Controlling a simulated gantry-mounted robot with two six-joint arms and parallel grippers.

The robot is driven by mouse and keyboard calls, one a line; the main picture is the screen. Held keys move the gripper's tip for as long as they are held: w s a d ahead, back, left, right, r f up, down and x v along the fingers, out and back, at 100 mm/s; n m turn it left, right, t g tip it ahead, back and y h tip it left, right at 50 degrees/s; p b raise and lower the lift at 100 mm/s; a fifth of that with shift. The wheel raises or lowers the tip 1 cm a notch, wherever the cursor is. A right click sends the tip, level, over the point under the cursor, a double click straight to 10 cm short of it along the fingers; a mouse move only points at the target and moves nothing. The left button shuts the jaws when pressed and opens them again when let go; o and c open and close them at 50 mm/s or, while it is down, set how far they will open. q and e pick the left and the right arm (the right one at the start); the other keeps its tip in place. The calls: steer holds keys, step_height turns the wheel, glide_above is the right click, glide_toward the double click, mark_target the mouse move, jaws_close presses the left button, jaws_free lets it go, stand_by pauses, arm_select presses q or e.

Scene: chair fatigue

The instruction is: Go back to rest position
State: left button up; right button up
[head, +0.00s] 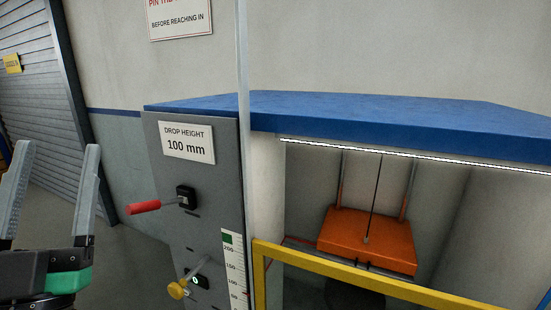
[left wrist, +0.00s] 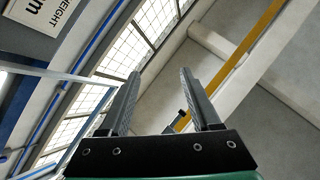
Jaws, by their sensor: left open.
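My left gripper (head: 55,200) is at the left edge of the head view, fingers pointing up. It is open, with nothing between its fingers. In the left wrist view, the same gripper (left wrist: 157,98) shows its two dark fingers apart and empty, with walls and windows behind. It stands to the left of the grey machine panel (head: 205,215) and its red-handled lever (head: 145,207), apart from both. My right gripper is not in view.
The blue-topped machine (head: 350,112) fills the right side. Inside hangs an orange block (head: 367,240) behind a yellow rail (head: 350,276). A yellow knob (head: 177,290) sticks out low on the panel. Open floor shows between gripper and panel.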

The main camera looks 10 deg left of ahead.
arm_select(q)
steer(key=s+d+r+m+t+h+p, duration=0.1)
steer(key=s+d+r+h, duration=0.15)
steer(key=d+h, duration=0.35)
steer(key=s+d+r+m+h+p, duration=0.1)
steer(key=s+d+r+h, duration=0.1)
steer(key=d+r+h, duration=0.4)
step_height(320, 180, up, 35)
steer(key=w+a+p, duration=0.1)
steer(key=p, duration=3.6)
steer(key=shift+f+n, duration=0.15)
steer(key=shift+n, duration=0.15)
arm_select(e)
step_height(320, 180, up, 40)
arm_select(q)
steer(key=shift+w+a, duration=0.1)
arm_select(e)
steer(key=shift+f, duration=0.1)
